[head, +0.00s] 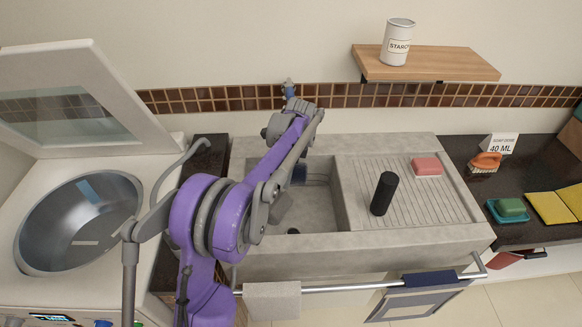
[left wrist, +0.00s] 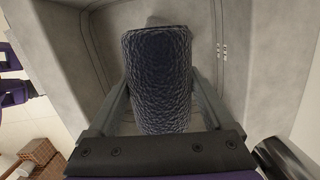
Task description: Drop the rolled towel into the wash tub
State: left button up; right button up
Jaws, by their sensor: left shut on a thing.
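A dark blue rolled towel (left wrist: 158,60) with a rough weave stands upright between the fingers of my left gripper (left wrist: 160,100) in the left wrist view. The fingers are shut on its two sides. In the head view my purple left arm reaches over the grey stone wash tub (head: 322,208) and hides much of its basin and most of the gripper. A small dark part of the towel (head: 299,175) shows there inside the tub's outline. I cannot tell whether it touches the basin floor. My right gripper is in neither view.
A black cylinder (head: 384,193) and a pink sponge-like block (head: 426,166) are on the ridged drainboard (head: 430,208). An open washer drum (head: 78,225) is at left. A shelf (head: 440,66) holds a starch can (head: 397,42). A bar (head: 350,287) with hanging cloths crosses the front.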

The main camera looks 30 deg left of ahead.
pick_arm(q)
notch_tip(320, 180, down, 6)
jog(key=shift+r+b, duration=0.25)
jog(key=shift+b, duration=0.8)
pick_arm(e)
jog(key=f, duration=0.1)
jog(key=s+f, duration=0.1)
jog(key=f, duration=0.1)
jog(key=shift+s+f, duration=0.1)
pick_arm(q)
jog(key=o, duration=1.2)
jog(key=shift+c, duration=0.2)
